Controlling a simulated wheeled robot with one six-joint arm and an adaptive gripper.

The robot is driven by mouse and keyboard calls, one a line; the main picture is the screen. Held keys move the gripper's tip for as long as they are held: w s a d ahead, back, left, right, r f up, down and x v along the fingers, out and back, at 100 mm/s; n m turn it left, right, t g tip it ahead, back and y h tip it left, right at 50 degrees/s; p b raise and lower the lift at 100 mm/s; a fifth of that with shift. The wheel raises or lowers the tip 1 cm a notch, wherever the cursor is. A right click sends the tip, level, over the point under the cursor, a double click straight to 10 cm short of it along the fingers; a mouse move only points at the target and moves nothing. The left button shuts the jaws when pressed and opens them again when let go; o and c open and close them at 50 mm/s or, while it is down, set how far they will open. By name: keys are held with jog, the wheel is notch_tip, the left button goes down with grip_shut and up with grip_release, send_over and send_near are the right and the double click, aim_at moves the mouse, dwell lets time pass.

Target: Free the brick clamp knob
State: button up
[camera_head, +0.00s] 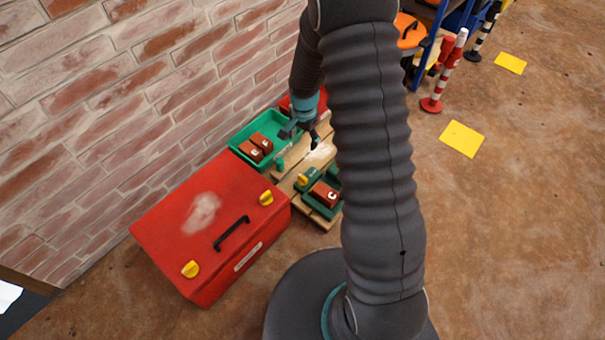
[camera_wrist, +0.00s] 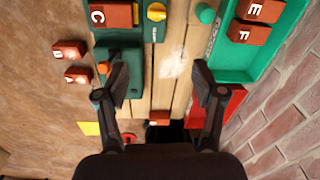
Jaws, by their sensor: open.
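A dark green clamp (camera_head: 321,212) on a wooden pallet holds a red-brown brick marked C (camera_head: 325,193), also visible in the wrist view (camera_wrist: 110,15). A yellow knob (camera_head: 302,180) sits beside the brick; it shows at the top of the wrist view (camera_wrist: 156,12). My gripper (camera_wrist: 160,80) is open and empty above the boards, apart from the knob. In the head view my gripper (camera_head: 299,136) is beyond the clamp, near the green tray. A second dark green fixture (camera_wrist: 122,58) with an orange knob (camera_wrist: 102,67) lies near one finger.
A green tray (camera_wrist: 231,73) holds bricks marked E (camera_wrist: 265,10) and F (camera_wrist: 249,33). A green round peg (camera_wrist: 205,13) stands near it. A red toolbox (camera_head: 200,220) stands near the brick wall (camera_head: 130,100). Two loose bricks (camera_wrist: 68,50) lie left; another brick (camera_wrist: 159,117) lies below.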

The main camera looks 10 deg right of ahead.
jog(key=m, duration=0.1)
send_near(303, 177)
jog(key=shift+g, duration=0.3)
jog(key=f, duration=0.9)
jog(key=shift+w+f, duration=0.2)
jog(key=shift+w, duration=0.05)
jog(key=c, duration=1.1)
jog(key=shift+c, duration=0.2)
